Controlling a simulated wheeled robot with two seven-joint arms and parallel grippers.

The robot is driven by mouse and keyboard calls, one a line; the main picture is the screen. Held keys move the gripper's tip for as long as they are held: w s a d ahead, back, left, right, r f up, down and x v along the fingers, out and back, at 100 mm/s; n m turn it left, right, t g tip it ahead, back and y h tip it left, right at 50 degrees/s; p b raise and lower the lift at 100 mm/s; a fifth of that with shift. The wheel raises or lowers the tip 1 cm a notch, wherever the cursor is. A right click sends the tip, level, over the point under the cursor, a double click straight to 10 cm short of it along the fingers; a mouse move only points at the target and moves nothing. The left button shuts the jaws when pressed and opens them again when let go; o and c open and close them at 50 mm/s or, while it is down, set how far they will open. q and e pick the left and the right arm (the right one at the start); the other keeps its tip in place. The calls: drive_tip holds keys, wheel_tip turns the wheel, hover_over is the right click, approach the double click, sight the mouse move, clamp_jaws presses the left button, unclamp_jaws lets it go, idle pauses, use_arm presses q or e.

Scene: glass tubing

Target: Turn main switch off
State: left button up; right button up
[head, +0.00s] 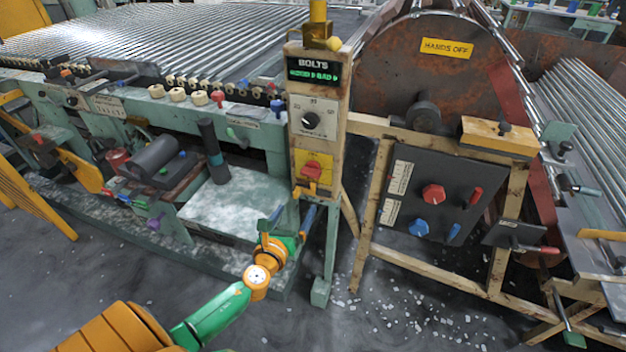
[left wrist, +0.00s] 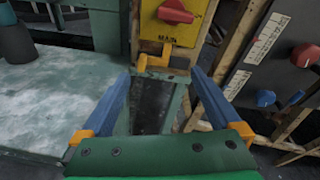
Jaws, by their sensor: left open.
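The main switch is a red handle (head: 312,171) on a yellow plate (head: 319,161) low on the upright control post. In the left wrist view the red handle (left wrist: 175,13) sits at the top, with the yellow plate (left wrist: 185,33) marked MAIN around it. The handle looks roughly level, slightly tilted. My left gripper (head: 290,215) is just below and in front of the plate. In the left wrist view its blue fingers (left wrist: 163,78) are wide apart and empty, below the handle and not touching it. My right gripper is in neither view.
A black knob (head: 310,120) on a white panel and a BOLTS sign (head: 313,70) are higher on the post. A dark panel (head: 410,175) with red and blue knobs stands to the right. The green machine bench (head: 235,205) is to the left.

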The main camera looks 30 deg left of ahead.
sight(309, 176)
use_arm(q)
drive_tip(key=w+r+m, duration=0.1)
drive_tip(key=w, duration=0.1)
drive_tip(key=w+r+m+t+b, duration=0.1)
drive_tip(key=w+r, duration=0.1)
drive_tip(key=w, duration=0.1)
drive_tip(key=w+a+r+m+t, duration=0.1)
drive_tip(key=w+r, duration=0.1)
drive_tip(key=w, duration=0.1)
drive_tip(key=shift+w+r+b, duration=0.1)
drive_tip(key=shift+w+b, duration=0.05)
drive_tip(key=shift+b, duration=0.15)
drive_tip(key=c, duration=1.4)
drive_tip(key=shift+o, duration=0.2)
